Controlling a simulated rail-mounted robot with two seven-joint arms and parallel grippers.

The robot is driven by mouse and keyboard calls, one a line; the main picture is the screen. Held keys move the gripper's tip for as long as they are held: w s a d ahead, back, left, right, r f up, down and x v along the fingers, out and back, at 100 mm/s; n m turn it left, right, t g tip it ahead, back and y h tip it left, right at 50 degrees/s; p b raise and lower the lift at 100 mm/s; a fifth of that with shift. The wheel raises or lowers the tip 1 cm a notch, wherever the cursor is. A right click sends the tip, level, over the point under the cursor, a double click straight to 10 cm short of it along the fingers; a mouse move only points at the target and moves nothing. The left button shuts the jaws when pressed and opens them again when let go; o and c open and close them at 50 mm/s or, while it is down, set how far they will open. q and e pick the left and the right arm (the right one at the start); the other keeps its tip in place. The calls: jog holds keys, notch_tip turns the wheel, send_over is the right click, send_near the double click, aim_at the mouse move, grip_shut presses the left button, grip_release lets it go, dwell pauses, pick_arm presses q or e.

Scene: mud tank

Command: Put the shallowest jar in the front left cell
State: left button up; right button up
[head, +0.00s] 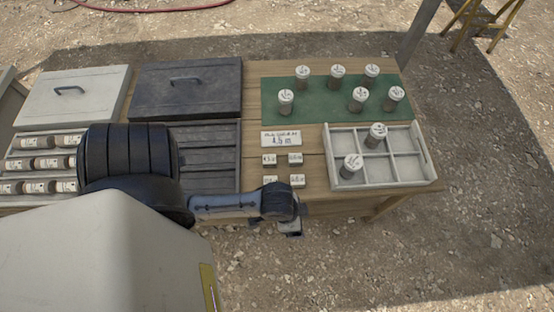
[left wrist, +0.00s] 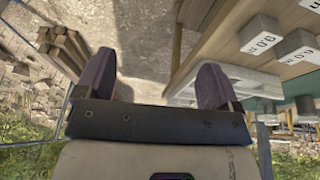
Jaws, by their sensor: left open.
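Several grey-brown jars with white marked lids stand on a green mat (head: 320,112) at the back right of the table in the head view. A white six-cell tray (head: 407,186) lies in front of the mat. One jar (head: 350,168) stands in its front left cell and another jar (head: 376,136) stands in its back middle cell. The lid marks are too small to read. My left gripper (head: 291,230) is just off the table's front edge, left of the tray. In the left wrist view its fingers (left wrist: 155,85) are apart with nothing between them. My right gripper is not in view.
A card (head: 281,138) reading about "4.5 m" and several small labelled blocks (head: 297,181) lie left of the tray. Farther left are a dark lidded case (head: 187,90), a pale lid (head: 70,95) and a rack of labelled cores (head: 38,163). The tray's other cells are empty.

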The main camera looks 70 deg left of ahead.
pick_arm(q)
jog(key=shift+n+y, duration=0.3)
jog(key=shift+y, duration=0.3)
jog(key=s+a, duration=0.1)
jog(key=s, duration=0.2)
jog(key=s+a+r, duration=0.1)
jog(key=shift+s+a+r, duration=0.1)
jog(key=shift+s+a, duration=0.25)
